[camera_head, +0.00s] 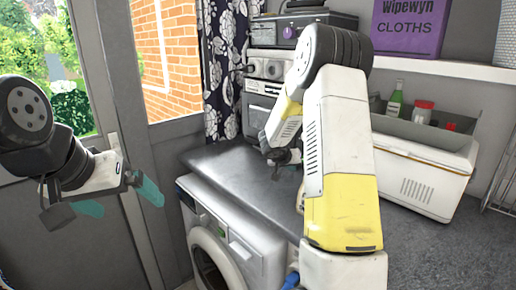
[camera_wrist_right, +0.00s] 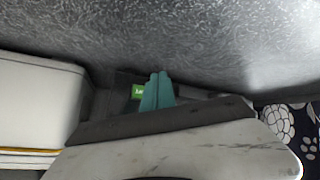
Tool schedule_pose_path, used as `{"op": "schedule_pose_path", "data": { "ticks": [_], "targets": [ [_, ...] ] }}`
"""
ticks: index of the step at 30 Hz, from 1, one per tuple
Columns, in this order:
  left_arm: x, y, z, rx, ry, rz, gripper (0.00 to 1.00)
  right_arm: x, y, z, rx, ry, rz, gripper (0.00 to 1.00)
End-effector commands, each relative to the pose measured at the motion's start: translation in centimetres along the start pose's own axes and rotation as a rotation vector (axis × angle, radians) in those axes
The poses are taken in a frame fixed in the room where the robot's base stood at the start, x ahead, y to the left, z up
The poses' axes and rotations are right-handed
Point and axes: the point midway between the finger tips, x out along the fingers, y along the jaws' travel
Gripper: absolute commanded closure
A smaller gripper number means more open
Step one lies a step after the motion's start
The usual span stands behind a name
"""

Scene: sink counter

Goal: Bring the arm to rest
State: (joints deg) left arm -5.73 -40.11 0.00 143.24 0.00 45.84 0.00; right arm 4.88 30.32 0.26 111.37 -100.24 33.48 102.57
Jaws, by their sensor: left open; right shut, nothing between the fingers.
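My left gripper (camera_head: 119,198) hangs at the left of the head view, in front of the grey door. Its two teal fingers are spread wide apart with nothing between them. My right arm, white and yellow, reaches over the dark counter (camera_head: 232,168). Its wrist shows above the counter in the head view, but the arm hides much of the hand. In the right wrist view the teal fingers of my right gripper (camera_wrist_right: 158,88) are pressed together and hold nothing.
A white washing machine (camera_head: 240,250) stands under the counter. A white box (camera_head: 425,175) with bottles and jars behind its lid is right of my right arm. A purple box (camera_head: 408,27) sits on the shelf. A patterned curtain (camera_head: 225,75) hangs by the window.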

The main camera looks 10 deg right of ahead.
Motion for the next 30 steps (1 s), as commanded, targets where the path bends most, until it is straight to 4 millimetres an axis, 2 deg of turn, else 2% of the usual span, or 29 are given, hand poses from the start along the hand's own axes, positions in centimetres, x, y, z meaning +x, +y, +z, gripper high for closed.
{"op": "schedule_pose_path", "data": {
  "ticks": [2, 5, 8, 11, 15, 20, 24, 27, 30],
  "targets": [
    [0.0, 0.0, 0.0, 0.000, 0.000, 0.000, 0.00, -0.6, 0.3, -0.2, 0.001, 0.000, 0.003, 1.00],
    [0.0, 0.0, 0.0, 0.000, 0.000, 0.000, 0.00, -2.8, 1.5, -0.7, 0.000, -0.010, 0.013, 1.00],
    [0.0, 0.0, 0.0, 0.000, 0.000, 0.000, 0.00, -6.9, 3.5, -1.0, -0.003, -0.037, 0.023, 1.00],
    [0.0, 0.0, 0.0, 0.000, 0.000, 0.000, 0.00, -11.9, 5.6, -0.3, -0.012, -0.082, 0.014, 1.00],
    [0.0, 0.0, 0.0, 0.000, 0.000, 0.000, 0.00, -18.6, 7.5, 2.1, -0.034, -0.153, -0.043, 1.00],
    [0.0, 0.0, 0.0, 0.000, 0.000, 0.000, 0.00, -25.8, 8.3, 6.0, -0.070, -0.219, -0.173, 1.00],
    [0.0, 0.0, 0.0, 0.000, 0.000, 0.000, 0.00, -31.7, 7.9, 9.9, -0.114, -0.247, -0.337, 1.00],
    [0.0, 0.0, 0.0, 0.000, 0.000, 0.000, 0.00, -35.3, 7.1, 12.4, -0.150, -0.244, -0.460, 1.00],
    [0.0, 0.0, 0.0, 0.000, 0.000, 0.000, 0.00, -38.0, 6.4, 14.2, -0.180, -0.226, -0.565, 1.00]
  ]
}}
